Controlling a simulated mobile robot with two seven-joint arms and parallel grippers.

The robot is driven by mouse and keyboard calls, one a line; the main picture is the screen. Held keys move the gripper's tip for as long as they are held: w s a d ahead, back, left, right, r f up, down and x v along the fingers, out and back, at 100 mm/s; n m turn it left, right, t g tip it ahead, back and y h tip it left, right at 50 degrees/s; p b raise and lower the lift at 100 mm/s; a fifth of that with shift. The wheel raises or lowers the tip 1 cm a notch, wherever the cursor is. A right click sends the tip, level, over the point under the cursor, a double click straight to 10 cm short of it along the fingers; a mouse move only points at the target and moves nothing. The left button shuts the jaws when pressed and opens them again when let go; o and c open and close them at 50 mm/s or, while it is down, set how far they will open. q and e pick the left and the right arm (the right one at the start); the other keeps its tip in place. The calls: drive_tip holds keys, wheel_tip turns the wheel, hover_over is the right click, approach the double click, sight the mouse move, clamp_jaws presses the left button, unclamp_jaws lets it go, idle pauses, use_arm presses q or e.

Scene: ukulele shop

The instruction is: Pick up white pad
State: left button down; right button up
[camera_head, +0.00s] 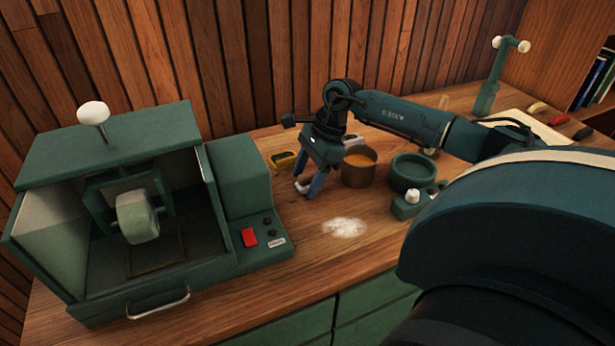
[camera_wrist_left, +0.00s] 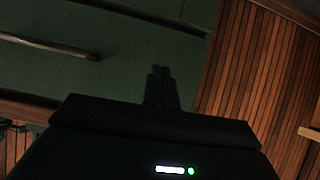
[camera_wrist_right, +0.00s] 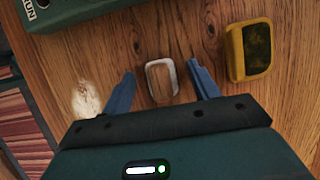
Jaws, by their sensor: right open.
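The white pad (camera_wrist_right: 149,82) lies on the wooden bench top, a small rounded block with a pale rim and a brownish top. In the right wrist view it sits between the two blue fingers of my right gripper (camera_wrist_right: 160,84), with a gap on each side. In the head view my right gripper (camera_head: 309,188) points down at the bench beside the copper pot, and a pale bit of the pad (camera_head: 303,187) shows by its fingertips. My right gripper is open and holds nothing. My left gripper (camera_wrist_left: 161,88) shows only in its own dark wrist view, fingers together, facing green drawer fronts.
A yellow pad with a dark top (camera_wrist_right: 250,50) lies close beside the right finger. A copper pot (camera_head: 359,168) and green bowl (camera_head: 411,172) stand right of the gripper. A green machine (camera_head: 245,180) stands left. White powder (camera_head: 344,227) lies in front.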

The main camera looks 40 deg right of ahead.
sight(308, 174)
drive_tip(key=c, duration=1.1)
drive_tip(key=shift+o, duration=0.2)
drive_tip(key=shift+r, duration=0.15)
wheel_tip(308, 174, up, 10)
drive_tip(key=shift+f+b, duration=0.1)
drive_tip(key=shift+b, duration=0.4)
drive_tip(key=o, duration=0.3)
drive_tip(key=shift+c, duration=1.2)
